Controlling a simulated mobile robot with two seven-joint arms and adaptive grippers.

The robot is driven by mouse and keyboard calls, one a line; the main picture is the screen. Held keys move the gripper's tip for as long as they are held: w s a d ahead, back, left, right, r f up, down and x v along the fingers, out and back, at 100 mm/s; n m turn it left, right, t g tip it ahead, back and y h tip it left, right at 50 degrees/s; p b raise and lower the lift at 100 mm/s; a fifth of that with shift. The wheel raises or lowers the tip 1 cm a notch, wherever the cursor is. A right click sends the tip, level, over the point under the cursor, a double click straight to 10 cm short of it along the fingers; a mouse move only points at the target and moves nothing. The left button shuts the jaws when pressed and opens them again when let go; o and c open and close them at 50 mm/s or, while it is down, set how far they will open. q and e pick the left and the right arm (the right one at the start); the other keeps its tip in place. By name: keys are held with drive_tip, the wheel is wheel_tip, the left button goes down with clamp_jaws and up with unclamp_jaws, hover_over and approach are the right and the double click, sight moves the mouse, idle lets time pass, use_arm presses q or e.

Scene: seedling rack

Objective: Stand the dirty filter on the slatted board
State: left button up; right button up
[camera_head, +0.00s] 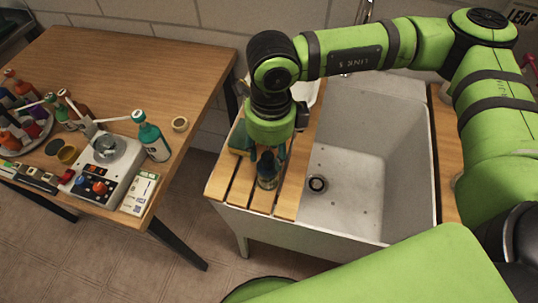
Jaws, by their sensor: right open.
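The slatted board (240,184) lies across the left part of the sink, with gaps between its wooden slats. A dark, short cylindrical thing, which looks like the dirty filter (267,178), stands upright on the slats near the board's front. My right gripper (268,158) points down over the filter, open, with its fingers around or just above its top. The gripper partly hides the filter's upper end, and I cannot tell whether the fingers touch it. My left gripper is not in view.
A green and yellow sponge (240,138) lies on the board behind the filter. The sink basin (345,190) is empty, with a dark drain. At left, a wooden table (130,65) holds bottles, a plate and a white device (108,165).

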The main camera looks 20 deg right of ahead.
wheel_tip(320, 180, up, 8)
drive_tip(key=shift+r+b, duration=0.1)
drive_tip(key=shift+b, duration=0.65)
drive_tip(key=shift+d+r, duration=0.1)
drive_tip(key=shift+r, duration=0.55)
drive_tip(key=shift+r, duration=0.1)
